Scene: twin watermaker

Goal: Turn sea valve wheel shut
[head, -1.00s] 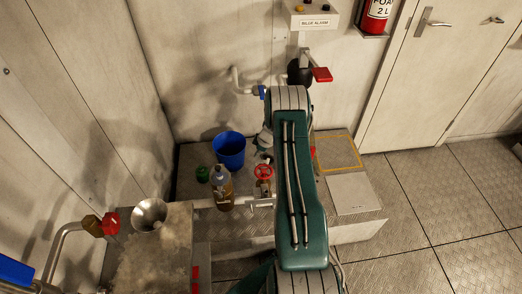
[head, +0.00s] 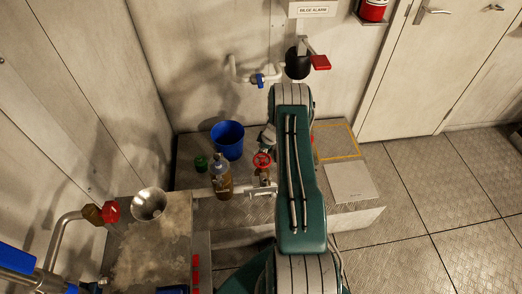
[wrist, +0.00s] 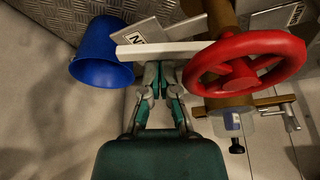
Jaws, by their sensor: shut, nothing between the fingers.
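The red sea valve wheel (head: 262,160) sits on a brass valve stem above a pale pipe on the low platform. In the wrist view the wheel (wrist: 245,64) is large at the right. My gripper (wrist: 160,68) is shut and empty, its fingers to the left of the wheel in that view and apart from it in the picture. A white bar (wrist: 165,49) crosses just beyond the fingertips; I cannot tell whether they touch it. In the head view my gripper (head: 268,136) is partly hidden by my arm, just above the wheel in the picture.
A blue bucket (head: 227,140), a green-capped container (head: 201,163) and a bottle of brown liquid (head: 220,178) stand left of the wheel. A metal funnel (head: 149,204) is nearer left. A blue-handled wall tap (head: 259,80) is behind. Open floor (head: 440,200) lies right.

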